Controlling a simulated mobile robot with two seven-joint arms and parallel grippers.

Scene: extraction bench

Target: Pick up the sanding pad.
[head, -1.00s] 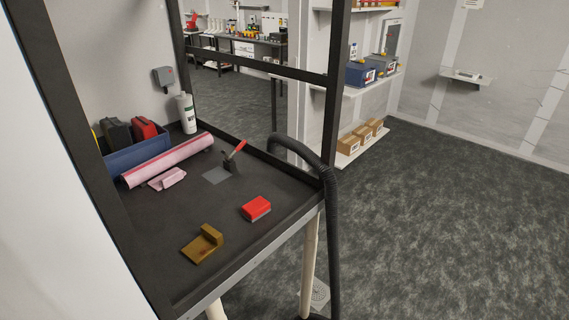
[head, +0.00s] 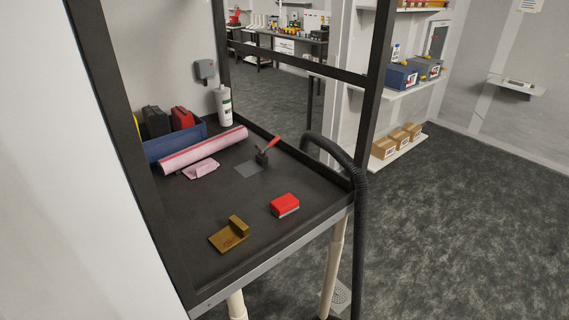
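A red block with a grey underside (head: 285,205), which looks like the sanding pad, lies flat on the dark bench top (head: 205,212) near its right front edge. A brown L-shaped piece (head: 230,236) lies to its left and nearer the front; I cannot tell for sure what it is. Nothing covers the red block. Neither of my grippers shows in the head view.
A pink roll (head: 203,149), a pink folded cloth (head: 201,169), a blue bin (head: 174,145), a white bottle (head: 223,106) and a red-handled tool (head: 267,151) are farther back. Black frame posts (head: 374,85) and a black hose (head: 361,230) flank the bench. Floor at right is clear.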

